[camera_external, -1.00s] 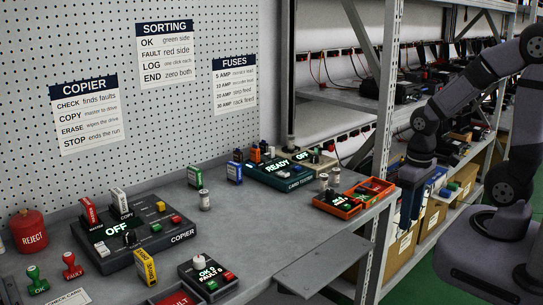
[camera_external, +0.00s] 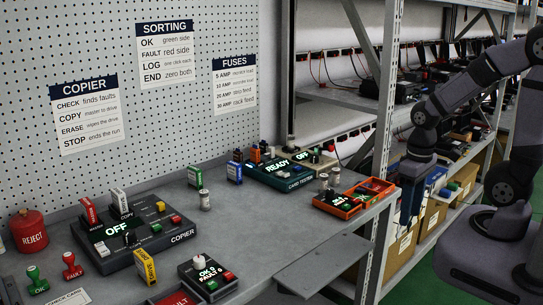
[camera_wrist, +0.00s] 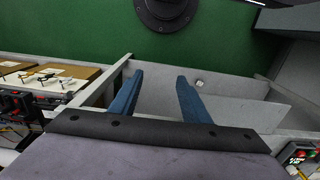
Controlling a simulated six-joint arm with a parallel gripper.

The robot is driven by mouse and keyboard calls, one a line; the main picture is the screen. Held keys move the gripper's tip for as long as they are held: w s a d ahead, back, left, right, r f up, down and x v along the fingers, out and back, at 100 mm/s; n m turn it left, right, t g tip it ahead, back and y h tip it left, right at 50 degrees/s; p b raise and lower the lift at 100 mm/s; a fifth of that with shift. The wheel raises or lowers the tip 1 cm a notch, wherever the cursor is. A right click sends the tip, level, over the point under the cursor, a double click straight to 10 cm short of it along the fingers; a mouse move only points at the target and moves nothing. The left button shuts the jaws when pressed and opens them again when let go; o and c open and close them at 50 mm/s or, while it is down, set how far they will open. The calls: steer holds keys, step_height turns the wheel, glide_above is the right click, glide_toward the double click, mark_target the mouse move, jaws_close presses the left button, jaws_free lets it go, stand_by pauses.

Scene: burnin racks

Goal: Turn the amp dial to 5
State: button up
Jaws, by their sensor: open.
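My gripper (camera_external: 409,207) hangs open and empty, fingers down, to the right of the bench's right end and its shelf post. In the wrist view, its two blue fingers (camera_wrist: 157,92) are apart with nothing between them. A dark teal tester (camera_external: 283,176) with a lit READY display stands at the back right of the bench. The wrist view shows no dial.
An orange tray (camera_external: 338,205) and small jars sit at the bench's right end, nearest my gripper.

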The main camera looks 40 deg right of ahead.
step_height(320, 180, up, 6)
steer(key=w+d+f+n+h+b, duration=0.1)
steer(key=w+d+n+h+b, duration=0.1)
steer(key=w+d+n+h, duration=0.35)
steer(key=n+t+h+b, duration=0.45)
steer(key=n+t, duration=0.45)
steer(key=n, duration=1.2)
glide_toward(315, 157)
step_height(315, 157, up, 4)
steer(key=d, duration=0.1)
steer(key=shift+n+y, duration=0.25)
steer(key=shift+y, duration=0.05)
steer(key=f, duration=0.4)
steer(key=shift+w+f+b, duration=0.3)
steer(key=shift+f+b, duration=0.05)
steer(key=shift+b, duration=0.05)
steer(key=shift+t, duration=0.3)
steer(key=shift+p+x, duration=0.9)
steer(key=shift+x, duration=2.7)
